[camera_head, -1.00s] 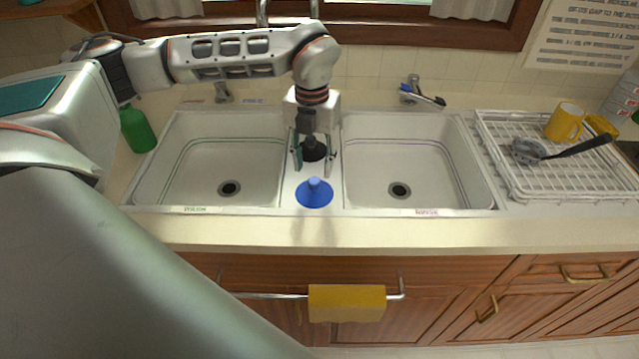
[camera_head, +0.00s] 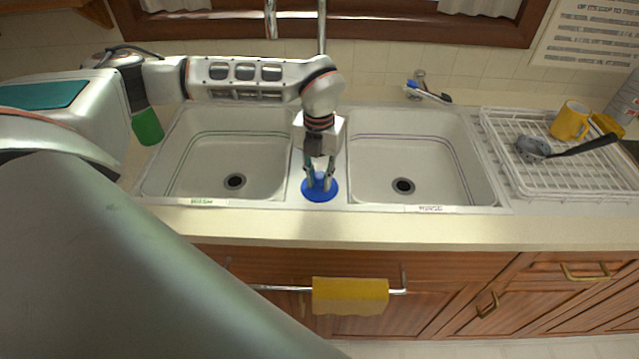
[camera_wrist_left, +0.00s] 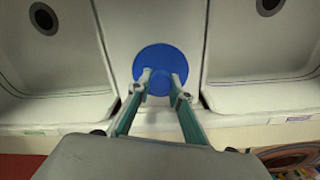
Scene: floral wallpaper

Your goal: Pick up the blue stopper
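The blue stopper (camera_head: 320,194) is a round disc with a small upright knob. It lies flat on the white strip between the two sink basins, close to the counter's front edge. My left gripper (camera_head: 320,184) reaches down onto it from behind. The fingers hide part of the stopper. My right gripper is not in view.
The left basin (camera_head: 215,165) and right basin (camera_head: 405,165) are empty. A white dish rack (camera_head: 500,180) at right holds a yellow mug (camera_head: 570,121) and a ladle (camera_head: 535,148). A green bottle (camera_head: 147,127) stands at left. A yellow towel (camera_head: 350,296) hangs in front.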

